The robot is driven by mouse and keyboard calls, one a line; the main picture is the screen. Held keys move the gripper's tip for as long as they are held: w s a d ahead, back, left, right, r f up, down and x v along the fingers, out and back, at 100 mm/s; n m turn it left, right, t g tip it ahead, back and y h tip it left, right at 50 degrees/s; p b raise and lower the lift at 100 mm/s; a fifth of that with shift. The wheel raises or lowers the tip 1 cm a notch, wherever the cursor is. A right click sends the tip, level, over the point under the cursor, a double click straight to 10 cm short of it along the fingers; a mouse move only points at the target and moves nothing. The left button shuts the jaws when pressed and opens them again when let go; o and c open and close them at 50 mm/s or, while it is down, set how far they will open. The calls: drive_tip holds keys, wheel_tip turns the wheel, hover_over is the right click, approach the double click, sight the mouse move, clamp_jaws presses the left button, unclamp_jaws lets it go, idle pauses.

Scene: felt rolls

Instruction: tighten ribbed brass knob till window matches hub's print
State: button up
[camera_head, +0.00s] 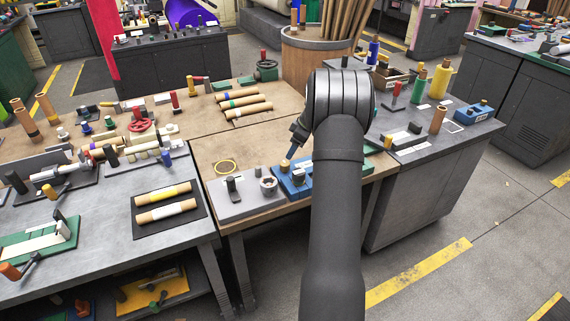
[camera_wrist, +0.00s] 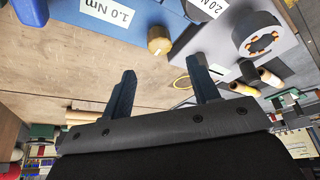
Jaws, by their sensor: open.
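A small brass knob (camera_wrist: 158,40) shows in the wrist view at the edge of a blue block (camera_wrist: 130,12). In the head view my gripper (camera_head: 291,153) is above the blue block (camera_head: 286,186), close to the knob (camera_head: 284,163). The knob's ribs and any window reading are too small to tell.
A grey plate (camera_head: 240,205) with a grey round nut-like part (camera_head: 268,186) and a dark upright part (camera_head: 232,188) lies left of the block. A yellow ring (camera_head: 226,167) lies on the wooden bench behind. My arm hides the bench's right part.

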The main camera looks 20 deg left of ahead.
sight(285, 163)
drive_tip(key=x, duration=0.9)
drive_tip(key=c, duration=1)
